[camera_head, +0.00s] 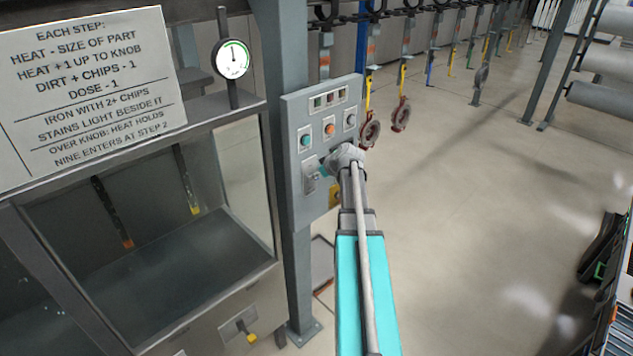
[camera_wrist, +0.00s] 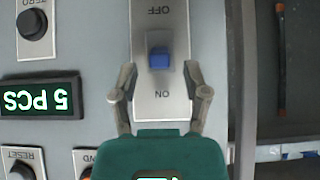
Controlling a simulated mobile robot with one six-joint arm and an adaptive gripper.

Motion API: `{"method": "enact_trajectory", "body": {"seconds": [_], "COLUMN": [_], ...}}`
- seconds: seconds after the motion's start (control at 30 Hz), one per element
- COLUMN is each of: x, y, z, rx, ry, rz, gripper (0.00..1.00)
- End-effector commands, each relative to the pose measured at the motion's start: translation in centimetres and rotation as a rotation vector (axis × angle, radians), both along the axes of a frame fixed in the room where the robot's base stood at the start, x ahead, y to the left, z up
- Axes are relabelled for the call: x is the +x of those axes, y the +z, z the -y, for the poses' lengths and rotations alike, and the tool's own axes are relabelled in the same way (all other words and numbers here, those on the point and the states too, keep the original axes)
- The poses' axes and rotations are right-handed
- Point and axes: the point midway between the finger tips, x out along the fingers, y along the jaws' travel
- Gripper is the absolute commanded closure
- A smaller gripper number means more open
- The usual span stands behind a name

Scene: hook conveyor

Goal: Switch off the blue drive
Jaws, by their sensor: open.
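A blue switch lever (camera_wrist: 160,58) sits on a light metal plate (camera_wrist: 176,18) marked OFF at the top and ON at the bottom, with the lettering upside down in the wrist view. The lever lies between the two words; I cannot tell which way it is set. My gripper (camera_wrist: 160,68) is open, its two fingers on either side of the lever, with no clear contact visible. In the head view, my arm reaches to the grey control panel (camera_head: 292,118), and the wrist hides part of its lower face; the fingertips are not clear there.
A "5 PCS" display (camera_wrist: 40,93), a ZERO button (camera_wrist: 32,24) and a RESET button (camera_wrist: 20,170) are left of the plate. Red hanging parts (camera_head: 401,114) are right of the panel. A glass-fronted cabinet (camera_head: 232,105) is left. Open floor (camera_head: 500,200) lies right.

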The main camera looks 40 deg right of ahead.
Motion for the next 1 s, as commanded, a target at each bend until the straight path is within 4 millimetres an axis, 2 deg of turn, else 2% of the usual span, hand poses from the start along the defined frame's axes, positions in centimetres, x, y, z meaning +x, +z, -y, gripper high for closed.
{"method": "enact_trajectory", "body": {"seconds": [0.03,0.2,0.67,0.9,1.0], "x": [0.4,1.1,1.4,1.4,1.4], "y": [-0.6,-1.2,-1.4,-1.4,-1.4], "z": [0.0,0.0,-0.1,-0.1,-0.1], "rx": [-0.001,0.000,0.000,0.000,0.000], "ry": [0.001,0.000,0.000,0.000,0.000], "rz": [0.000,0.000,0.000,0.000,0.000], "gripper": [0.40,0.40,0.40,0.85,1.00]}}
